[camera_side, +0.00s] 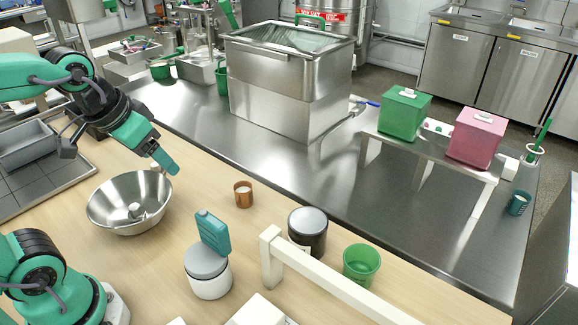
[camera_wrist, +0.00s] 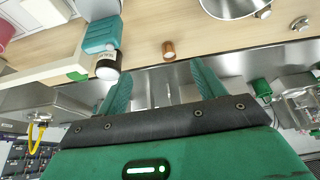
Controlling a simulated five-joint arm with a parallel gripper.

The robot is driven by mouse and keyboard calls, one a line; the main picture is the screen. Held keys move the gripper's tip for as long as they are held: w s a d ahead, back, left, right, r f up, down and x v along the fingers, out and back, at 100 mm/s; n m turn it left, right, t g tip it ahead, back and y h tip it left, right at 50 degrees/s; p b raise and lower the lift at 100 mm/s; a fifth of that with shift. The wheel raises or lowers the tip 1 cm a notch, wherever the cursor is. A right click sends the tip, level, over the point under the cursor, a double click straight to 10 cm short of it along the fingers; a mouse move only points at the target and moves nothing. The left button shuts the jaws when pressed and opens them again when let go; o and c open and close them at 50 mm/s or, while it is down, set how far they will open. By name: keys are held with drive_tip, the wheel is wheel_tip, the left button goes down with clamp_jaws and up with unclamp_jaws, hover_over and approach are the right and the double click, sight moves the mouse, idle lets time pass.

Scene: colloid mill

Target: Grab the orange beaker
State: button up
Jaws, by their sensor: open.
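The orange beaker (camera_side: 243,194) is a small orange-brown cup standing upright on the wooden table, with something pale inside. It is right of the steel bowl in the side view. In the wrist view the orange beaker (camera_wrist: 169,50) lies beyond the fingertips, roughly between them. My gripper (camera_side: 166,163) is at the upper left of the beaker, above the bowl's far rim in the picture, and apart from the beaker. In the wrist view my gripper (camera_wrist: 160,78) has its two green fingers spread with nothing between them.
A steel bowl (camera_side: 104,207) stands left of the beaker. A teal bottle (camera_side: 213,232), a white jar (camera_side: 208,284), a black jar (camera_side: 307,240) and a green cup (camera_side: 361,264) stand in front and right. A cream rail (camera_side: 330,285) crosses the front. Table around the beaker is clear.

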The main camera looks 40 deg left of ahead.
drive_tip(key=w+g, duration=0.2)
drive_tip(key=w, duration=0.5)
drive_tip(key=n+g, duration=0.2)
drive_tip(key=g, duration=0.3)
hover_over(243, 189)
drive_tip(key=d, duration=0.2)
wheel_tip(243, 189, down, 16)
drive_tip(key=shift+s+a+r, duration=0.15)
drive_tip(key=shift+a+r, duration=0.05)
drive_tip(key=shift+a, duration=0.05)
drive_tip(key=shift+s+f, duration=0.2)
drive_tip(key=shift+f, duration=1.1)
drive_tip(key=shift+s+f, duration=0.2)
drive_tip(key=shift+f, duration=1.1)
drive_tip(key=shift+s+f, duration=0.15)
drive_tip(key=shift+f, duration=1.15)
